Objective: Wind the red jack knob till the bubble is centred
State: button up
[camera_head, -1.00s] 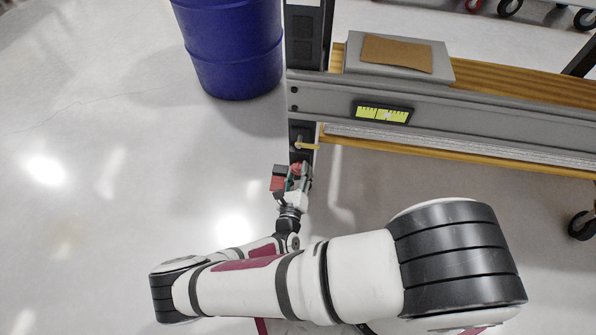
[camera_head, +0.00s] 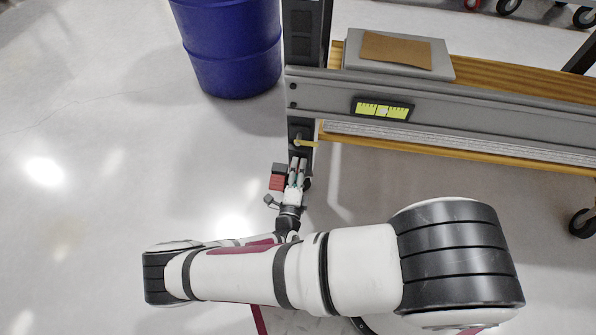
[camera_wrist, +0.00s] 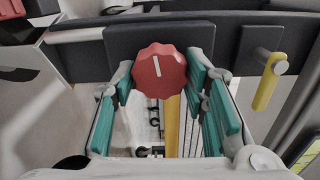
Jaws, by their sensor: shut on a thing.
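The red jack knob (camera_wrist: 159,70) faces my wrist camera on a dark plate. Its white pointer mark stands nearly upright. My gripper (camera_wrist: 161,78) is shut on the knob, one teal-padded finger at each side. In the head view my gripper (camera_head: 297,170) is at the dark post below the grey beam's left end, and it hides the knob there. The yellow-green level vial (camera_head: 368,109) sits on the beam's face. A pale bubble (camera_head: 383,112) shows near the middle of the vial, too small to judge exactly.
A yellow lever (camera_head: 307,143) juts from the post just above my gripper; it also shows right of the knob in the wrist view (camera_wrist: 266,85). A blue barrel (camera_head: 230,50) stands at the upper left.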

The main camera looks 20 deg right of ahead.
jog(key=n+b, duration=0.1)
jog(key=n, duration=0.4)
dwell(0.5)
jog(key=o, duration=1.1)
jog(key=shift+o, duration=0.2)
jog(key=v, duration=1.2)
jog(key=shift+a+r, duration=0.1)
